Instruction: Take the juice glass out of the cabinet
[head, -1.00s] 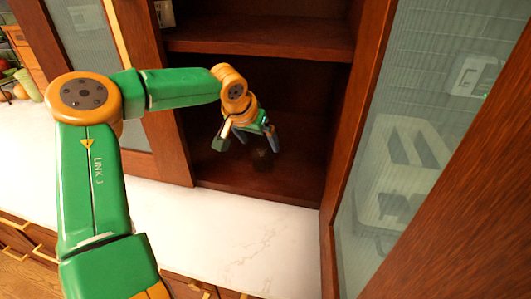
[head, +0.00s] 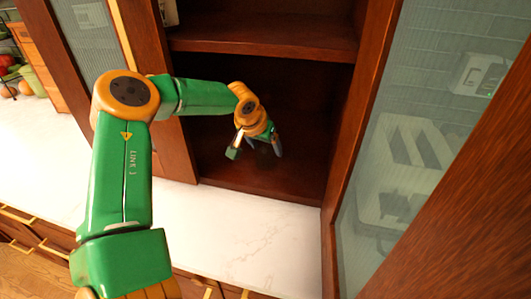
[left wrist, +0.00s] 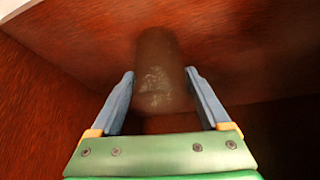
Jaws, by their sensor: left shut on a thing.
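The juice glass (left wrist: 160,85) is a dark, see-through tumbler between my left gripper's fingers in the left wrist view. My left gripper (head: 255,152) is inside the open wooden cabinet (head: 265,180), low in its bottom compartment. It is shut on the glass, with one blue finger on each side of it in the left wrist view (left wrist: 160,74). In the head view the glass is hard to make out in the shadow behind the gripper. I cannot tell whether the glass touches the cabinet floor. My right gripper is not in view.
A shelf (head: 265,38) crosses the cabinet above the gripper. Cabinet side walls stand close on both sides. A ribbed glass door (head: 405,140) stands open at the right. The white marble counter (head: 250,235) in front of the cabinet is clear.

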